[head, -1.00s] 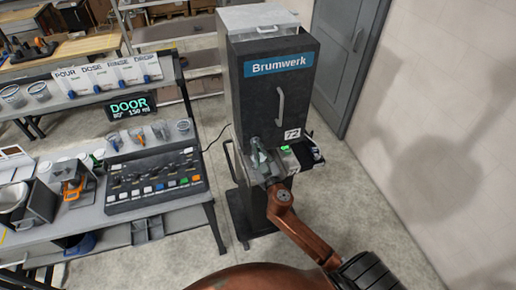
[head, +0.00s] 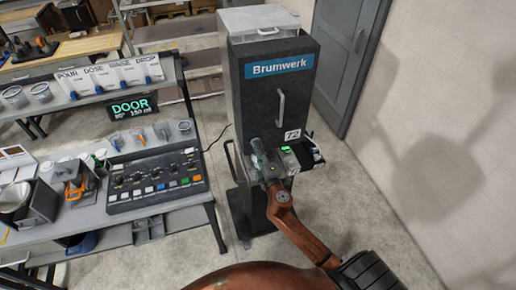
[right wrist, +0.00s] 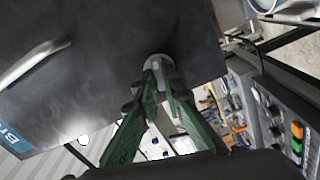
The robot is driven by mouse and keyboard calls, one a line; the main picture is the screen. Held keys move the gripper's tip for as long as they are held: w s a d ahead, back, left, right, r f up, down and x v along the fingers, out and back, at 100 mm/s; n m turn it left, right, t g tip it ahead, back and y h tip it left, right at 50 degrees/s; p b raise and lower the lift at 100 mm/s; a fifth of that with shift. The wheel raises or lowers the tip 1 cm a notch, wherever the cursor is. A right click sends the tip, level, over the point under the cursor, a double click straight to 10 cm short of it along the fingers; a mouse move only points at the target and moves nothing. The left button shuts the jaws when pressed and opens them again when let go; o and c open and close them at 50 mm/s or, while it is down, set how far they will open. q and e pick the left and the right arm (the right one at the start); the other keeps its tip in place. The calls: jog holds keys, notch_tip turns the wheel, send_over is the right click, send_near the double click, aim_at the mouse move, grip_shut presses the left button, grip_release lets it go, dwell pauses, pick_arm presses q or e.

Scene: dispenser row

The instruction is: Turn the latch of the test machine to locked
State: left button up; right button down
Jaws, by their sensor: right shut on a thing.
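The test machine is a tall dark cabinet (head: 252,105) with a blue "Brumwerk" label, in the middle of the head view. Its latch, with a round grey hub (right wrist: 158,62), is on the door's lower part. My right gripper (head: 259,153) is at the lower left of the door front. In the right wrist view its green fingers (right wrist: 160,80) are shut on the latch lever, just below the hub. The fingers hide most of the lever, so I cannot tell its exact angle. My left gripper is not in view.
A small shelf with a green light (head: 286,148) sits right of my gripper. A bench with a button panel (head: 155,182) and a "DOOR" display (head: 132,107) stands left.

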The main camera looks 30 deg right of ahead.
jog(key=shift+n, duration=1.1)
jog(key=shift+f, duration=0.1)
jog(key=c, duration=2)
grip_release()
jog(key=shift+a, duration=0.1)
jog(key=v, duration=1.2)
